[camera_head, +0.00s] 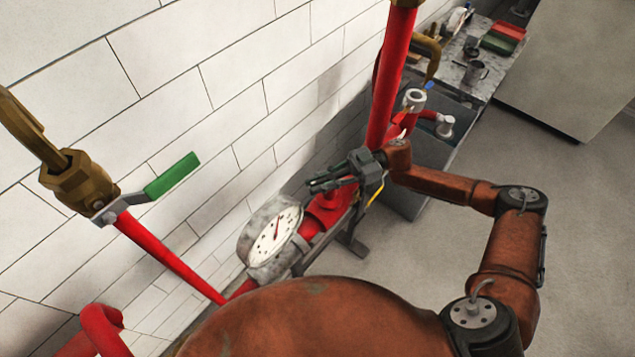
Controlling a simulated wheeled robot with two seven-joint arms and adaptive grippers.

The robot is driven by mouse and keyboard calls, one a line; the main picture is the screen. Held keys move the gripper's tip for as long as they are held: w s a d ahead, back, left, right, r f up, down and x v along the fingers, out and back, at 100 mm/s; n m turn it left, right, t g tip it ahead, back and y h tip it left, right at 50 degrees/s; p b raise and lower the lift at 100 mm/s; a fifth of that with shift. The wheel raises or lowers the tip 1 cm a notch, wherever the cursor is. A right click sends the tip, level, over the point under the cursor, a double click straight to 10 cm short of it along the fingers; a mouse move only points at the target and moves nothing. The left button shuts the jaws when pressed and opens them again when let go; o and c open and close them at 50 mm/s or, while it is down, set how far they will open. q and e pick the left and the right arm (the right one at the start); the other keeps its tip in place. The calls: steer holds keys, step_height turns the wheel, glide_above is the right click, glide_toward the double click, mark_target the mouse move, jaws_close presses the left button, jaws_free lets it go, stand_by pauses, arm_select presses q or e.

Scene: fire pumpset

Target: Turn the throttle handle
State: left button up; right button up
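A green lever handle (172,177) sits on a brass valve (78,184) at the left, in front of the tiled wall. I cannot tell for sure whether it is the throttle handle. My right gripper (318,184) reaches in from the right and points left, above the red pump pipework (329,212). It is well to the right of the green lever and apart from it. Its fingers look close together, but their gap is too small to make out. Nothing is clearly held in it. My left gripper is out of view.
A round white gauge (272,236) stands below and left of the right gripper. A red vertical pipe (390,80) rises behind the gripper. A workbench (462,72) with tools is at the back. Open floor (590,230) lies to the right.

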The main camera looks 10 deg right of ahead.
mark_target(350, 171)
steer(key=o, duration=0.3)
steer(key=shift+o, duration=0.2)
steer(key=shift+d, duration=0.2)
steer(key=v, duration=1.1)
steer(key=shift+w+d, duration=0.1)
steer(key=shift+d, duration=0.2)
